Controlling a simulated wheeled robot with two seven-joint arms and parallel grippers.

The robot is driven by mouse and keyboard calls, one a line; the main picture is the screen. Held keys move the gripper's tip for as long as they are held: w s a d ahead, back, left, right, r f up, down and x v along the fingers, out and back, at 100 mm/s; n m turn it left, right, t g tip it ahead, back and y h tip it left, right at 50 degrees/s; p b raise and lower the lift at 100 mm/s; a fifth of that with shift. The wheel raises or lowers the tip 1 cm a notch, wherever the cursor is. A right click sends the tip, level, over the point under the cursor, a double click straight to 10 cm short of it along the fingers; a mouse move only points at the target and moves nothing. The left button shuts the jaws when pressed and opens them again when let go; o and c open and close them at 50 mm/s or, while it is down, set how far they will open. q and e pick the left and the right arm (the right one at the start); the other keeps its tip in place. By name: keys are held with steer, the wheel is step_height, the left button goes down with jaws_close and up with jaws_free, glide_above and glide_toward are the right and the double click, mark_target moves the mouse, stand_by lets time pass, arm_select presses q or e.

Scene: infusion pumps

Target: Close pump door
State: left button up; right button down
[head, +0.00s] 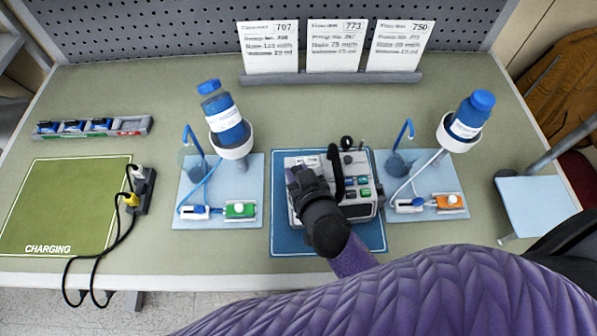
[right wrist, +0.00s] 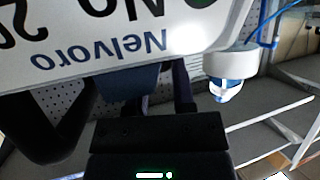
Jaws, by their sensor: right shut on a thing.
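The infusion pump (head: 362,207) is a grey-white unit with a black carrying handle, a small display and green keys. It sits on a dark blue mat (head: 330,243) in the middle of the table. My right gripper (head: 297,180) is over the pump's left side in the head view and hides much of it, including how far the door stands open. In the right wrist view, a white pump panel marked "Nelvoro" (right wrist: 100,45) fills the top, upside down. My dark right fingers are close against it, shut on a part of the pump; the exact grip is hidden. My left gripper is not in view.
Light blue mats with bottles in white holders (head: 232,148) (head: 450,133) and tubing flank the pump closely. A power strip with cables (head: 142,190) and a green charging mat (head: 65,210) lie at left. Three cards (head: 336,46) stand behind.

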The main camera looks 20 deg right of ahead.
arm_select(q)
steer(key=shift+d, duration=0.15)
arm_select(e)
steer(key=c, duration=0.9)
jaws_free()
steer(key=o, duration=0.5)
steer(key=shift+c, duration=0.2)
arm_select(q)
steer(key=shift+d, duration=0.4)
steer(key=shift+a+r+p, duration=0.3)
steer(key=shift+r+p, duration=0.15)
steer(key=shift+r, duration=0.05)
arm_select(e)
steer(key=v, duration=0.9)
steer(key=shift+s+r, duration=0.25)
steer(key=shift+s, duration=0.1)
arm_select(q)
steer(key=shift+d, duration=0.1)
